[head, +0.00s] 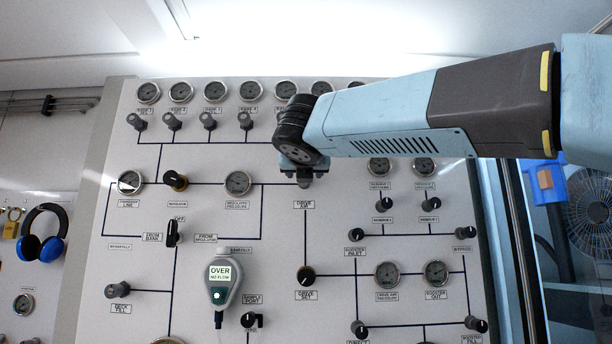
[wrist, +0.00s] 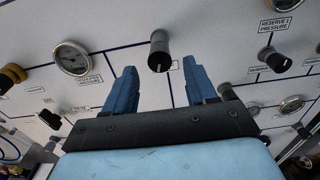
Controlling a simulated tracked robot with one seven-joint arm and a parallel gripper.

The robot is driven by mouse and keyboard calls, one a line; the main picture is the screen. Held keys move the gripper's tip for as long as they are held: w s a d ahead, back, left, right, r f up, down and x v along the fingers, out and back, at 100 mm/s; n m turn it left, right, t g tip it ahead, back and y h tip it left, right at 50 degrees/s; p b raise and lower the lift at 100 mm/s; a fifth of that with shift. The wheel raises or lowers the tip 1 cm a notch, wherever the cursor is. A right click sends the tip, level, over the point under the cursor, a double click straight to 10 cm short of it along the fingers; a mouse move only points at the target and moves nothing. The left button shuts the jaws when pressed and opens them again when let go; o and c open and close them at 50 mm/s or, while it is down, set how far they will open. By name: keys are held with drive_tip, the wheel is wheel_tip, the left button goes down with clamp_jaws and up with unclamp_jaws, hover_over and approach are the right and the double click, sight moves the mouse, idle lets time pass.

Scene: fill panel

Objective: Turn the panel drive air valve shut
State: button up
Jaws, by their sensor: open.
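The drive air valve is a dark cylindrical knob (wrist: 159,50) standing out from the white panel in the wrist view, with a label mostly hidden behind it. In the head view its knob (head: 305,182) shows only partly below my gripper, above a label that seems to read DRIVE AIR (head: 304,204). My gripper (wrist: 158,75) is open and empty, its two blue fingers on either side of the knob as seen from the wrist. In the head view my gripper (head: 303,170) is in front of the valve. I cannot tell whether the fingertips reach around the knob; no contact shows.
Below the valve is another black knob (head: 306,275) on the same line. A gauge (head: 238,183) sits to the left, and gauges with knobs (head: 385,203) to the right. A hand-held meter (head: 222,282) reading OVER, NO FLOW hangs lower left. My arm covers the panel's upper right.

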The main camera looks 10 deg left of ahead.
drive_tip(key=shift+x, duration=1.85)
